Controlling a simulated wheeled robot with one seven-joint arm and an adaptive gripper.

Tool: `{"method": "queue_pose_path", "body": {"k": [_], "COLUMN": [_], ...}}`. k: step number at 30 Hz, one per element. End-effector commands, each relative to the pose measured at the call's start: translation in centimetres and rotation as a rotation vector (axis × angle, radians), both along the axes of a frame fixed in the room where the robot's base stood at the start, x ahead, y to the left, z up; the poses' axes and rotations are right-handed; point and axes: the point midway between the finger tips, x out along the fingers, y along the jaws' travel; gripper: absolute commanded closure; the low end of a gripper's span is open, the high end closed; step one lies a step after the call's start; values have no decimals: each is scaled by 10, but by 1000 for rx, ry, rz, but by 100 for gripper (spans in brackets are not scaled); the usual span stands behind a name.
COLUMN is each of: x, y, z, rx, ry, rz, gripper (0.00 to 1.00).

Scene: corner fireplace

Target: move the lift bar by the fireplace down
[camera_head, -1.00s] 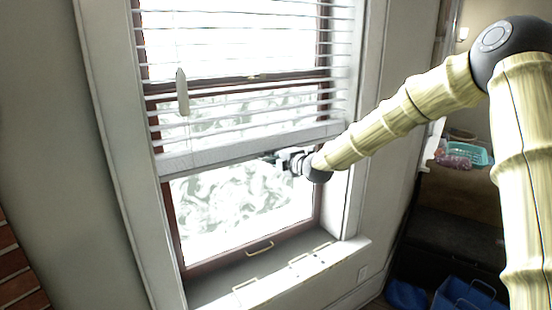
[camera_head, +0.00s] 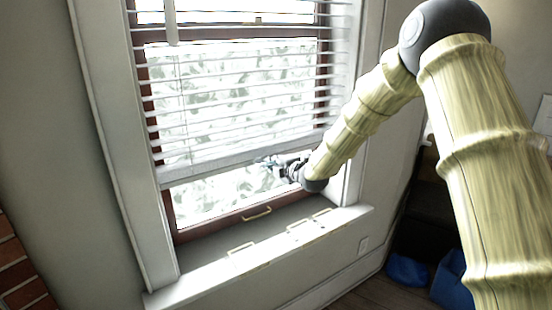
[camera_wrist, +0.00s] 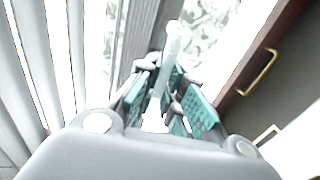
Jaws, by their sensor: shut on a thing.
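The lift bar (camera_head: 205,167) is the pale bottom rail of the white slatted blind, hanging across the lower part of the window and sloping up to the right in the head view. A strip of sash and pane shows beneath it. My gripper (camera_head: 266,160) is at the bar's lower edge, right of its middle. In the wrist view my gripper's teal-padded fingers (camera_wrist: 174,93) are closed around a slim whitish piece (camera_wrist: 174,42), next to the rail (camera_wrist: 139,40). The fingers partly hide where this piece joins the bar.
A brass handle (camera_head: 257,213) sits on the lower sash. More brass handles (camera_head: 241,248) show along the white sill (camera_head: 205,283). Brick (camera_head: 18,275) stands at the left edge, and a blue container (camera_head: 448,280) is on the floor at right. A cord pull (camera_head: 171,25) hangs over the blind.

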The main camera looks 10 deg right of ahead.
Motion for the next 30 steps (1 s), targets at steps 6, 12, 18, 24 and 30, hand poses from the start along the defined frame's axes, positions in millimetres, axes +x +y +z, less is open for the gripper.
{"method": "queue_pose_path", "body": {"k": [6,12,18,24,30], "x": [-1,-1,-1,-1,-1], "y": [2,1,1,1,1], "z": [-65,-117,-171,-217,-251], "rx": [-4,-3,-3,-2,-1], "ry": [5,5,6,4,4], "rz": [2,1,1,2,1], "gripper": [100,100,100,100,100]}}
